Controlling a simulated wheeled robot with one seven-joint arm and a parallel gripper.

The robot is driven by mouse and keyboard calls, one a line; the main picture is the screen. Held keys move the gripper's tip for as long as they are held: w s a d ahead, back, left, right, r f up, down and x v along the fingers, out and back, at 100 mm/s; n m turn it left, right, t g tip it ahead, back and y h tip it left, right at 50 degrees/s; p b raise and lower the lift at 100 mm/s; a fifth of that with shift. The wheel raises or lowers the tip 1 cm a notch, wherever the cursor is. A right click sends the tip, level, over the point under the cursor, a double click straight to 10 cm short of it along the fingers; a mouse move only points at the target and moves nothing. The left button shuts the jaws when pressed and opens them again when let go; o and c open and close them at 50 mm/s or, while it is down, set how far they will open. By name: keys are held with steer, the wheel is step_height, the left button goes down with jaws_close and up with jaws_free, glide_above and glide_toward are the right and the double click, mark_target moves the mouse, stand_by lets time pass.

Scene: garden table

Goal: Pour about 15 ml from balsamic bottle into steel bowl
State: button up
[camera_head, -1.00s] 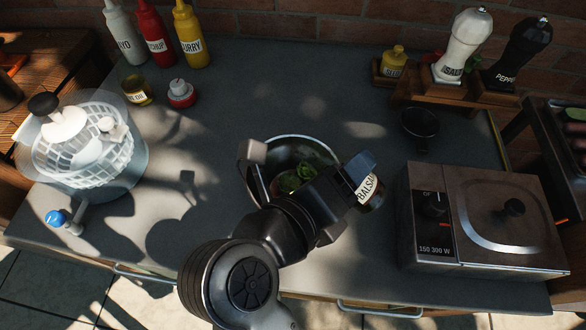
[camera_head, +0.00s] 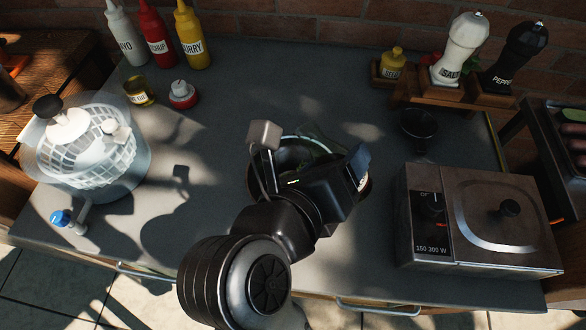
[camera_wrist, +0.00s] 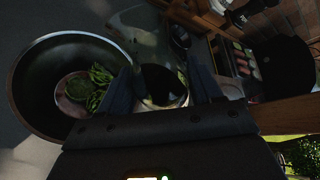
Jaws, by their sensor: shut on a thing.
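The steel bowl (camera_head: 257,186) stands on the grey table, largely hidden behind my gripper (camera_head: 335,165). In the wrist view the bowl (camera_wrist: 25,85) fills the left side, with green leaves and a round reddish thing inside. My gripper (camera_wrist: 160,92) is shut on the balsamic bottle (camera_wrist: 145,30), greenish see-through glass with dark liquid. The bottle is tilted beside and partly over the bowl. In the head view only a bit of its label (camera_head: 364,182) and some glass show past my gripper. The bottle's mouth is hidden, and I cannot tell whether liquid is flowing.
A hot plate (camera_head: 480,220) stands at right, with a small dark cup (camera_head: 419,126) behind it. A salad spinner (camera_head: 85,150) is at left. Sauce bottles (camera_head: 190,38) stand at the back left, mills (camera_head: 460,50) at the back right. The table's middle left is clear.

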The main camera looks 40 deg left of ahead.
steer(key=shift+r+m+y, duration=0.15)
steer(key=shift+m+y, duration=0.15)
steer(key=shift+m, duration=0.1)
steer(key=m+y, duration=0.1)
steer(key=d+m+y, duration=0.1)
steer(key=shift+w+d+r+m+g, duration=0.1)
steer(key=shift+w+m+g, duration=0.25)
steer(key=shift+m+g, duration=0.05)
steer(key=shift+w+d+f+m+y, duration=0.15)
steer(key=shift+f+m+y, duration=0.05)
steer(key=shift+m+y, duration=0.7)
steer(key=shift+d, duration=0.1)
